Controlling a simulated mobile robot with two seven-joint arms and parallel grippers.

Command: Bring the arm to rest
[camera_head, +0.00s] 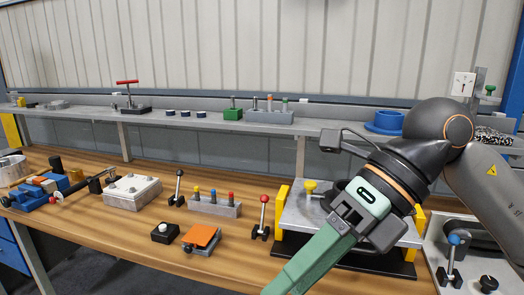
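My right arm comes in from the right. Its gripper (312,262) has long green fingers that point down and to the left, in front of the workbench, and reach the bottom edge of the view. I see the fingers as one bar from the side, so whether they are open or shut is unclear. No object shows in them. My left arm and gripper are not in view.
Behind the gripper is a metal plate fixture (300,222) with yellow sides. A red-knobbed lever (263,215), an orange-topped block (201,236) and a grey peg block (215,208) stand on the wooden bench (140,228). A shelf (200,122) runs behind.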

